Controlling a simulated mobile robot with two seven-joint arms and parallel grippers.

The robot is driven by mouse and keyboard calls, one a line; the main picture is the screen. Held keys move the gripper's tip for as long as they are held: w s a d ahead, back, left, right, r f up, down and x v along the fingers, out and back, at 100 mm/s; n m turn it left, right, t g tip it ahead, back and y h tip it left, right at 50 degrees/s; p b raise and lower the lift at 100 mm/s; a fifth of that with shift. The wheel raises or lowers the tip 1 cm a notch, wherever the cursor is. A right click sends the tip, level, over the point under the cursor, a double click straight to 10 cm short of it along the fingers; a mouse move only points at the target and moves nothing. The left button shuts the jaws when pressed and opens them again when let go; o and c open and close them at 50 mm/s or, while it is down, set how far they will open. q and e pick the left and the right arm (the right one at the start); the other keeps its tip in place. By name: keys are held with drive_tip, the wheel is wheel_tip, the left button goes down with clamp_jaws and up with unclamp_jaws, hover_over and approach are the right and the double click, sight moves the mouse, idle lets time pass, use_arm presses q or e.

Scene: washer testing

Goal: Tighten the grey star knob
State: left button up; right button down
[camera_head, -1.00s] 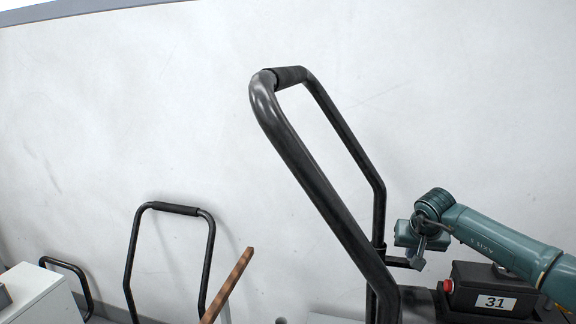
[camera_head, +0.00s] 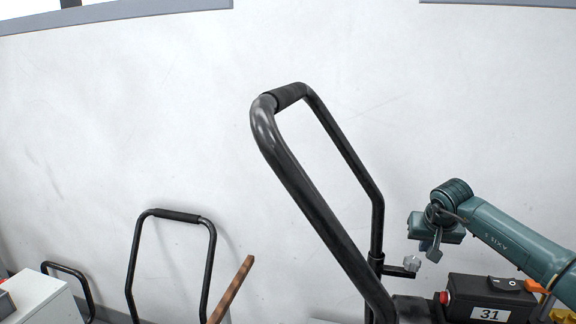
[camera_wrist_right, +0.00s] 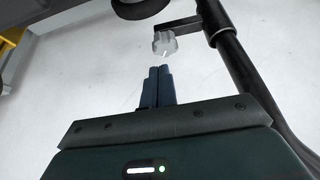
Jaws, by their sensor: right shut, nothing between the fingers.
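The grey star knob (camera_head: 412,264) is at the free end of a short dark bracket on the upright of the big black handle (camera_head: 340,235). My right gripper (camera_head: 432,250) is up and to the right of the knob in the head view, its jaws partly hidden by the wrist. In the right wrist view, the shut fingers (camera_wrist_right: 160,70) point toward the light grey knob (camera_wrist_right: 165,43). A small gap shows between fingertips and knob, and nothing is between the fingers. My left gripper is not in view.
A black box labelled 31 (camera_head: 490,314) with a red button (camera_head: 444,297) is below my right arm. A second black handle (camera_head: 208,270), a brown bar (camera_head: 232,288) and a white cabinet (camera_head: 45,300) stand at left. A plain wall is behind.

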sight(412, 263)
use_arm(q)
drive_tip(key=b, duration=0.2)
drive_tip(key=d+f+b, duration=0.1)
drive_tip(key=b, duration=0.1)
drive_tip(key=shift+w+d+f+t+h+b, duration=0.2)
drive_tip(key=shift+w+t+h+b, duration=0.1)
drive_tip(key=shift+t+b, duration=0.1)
use_arm(e)
wheel_tip(412, 263, down, 7)
drive_tip(key=shift+d, duration=0.3)
drive_tip(key=shift+s, duration=0.1)
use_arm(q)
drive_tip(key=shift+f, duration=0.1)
use_arm(e)
drive_tip(key=shift+w+a, duration=0.1)
drive_tip(key=shift+w, duration=0.15)
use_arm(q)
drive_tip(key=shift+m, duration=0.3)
use_arm(e)
drive_tip(key=shift+r, duration=0.15)
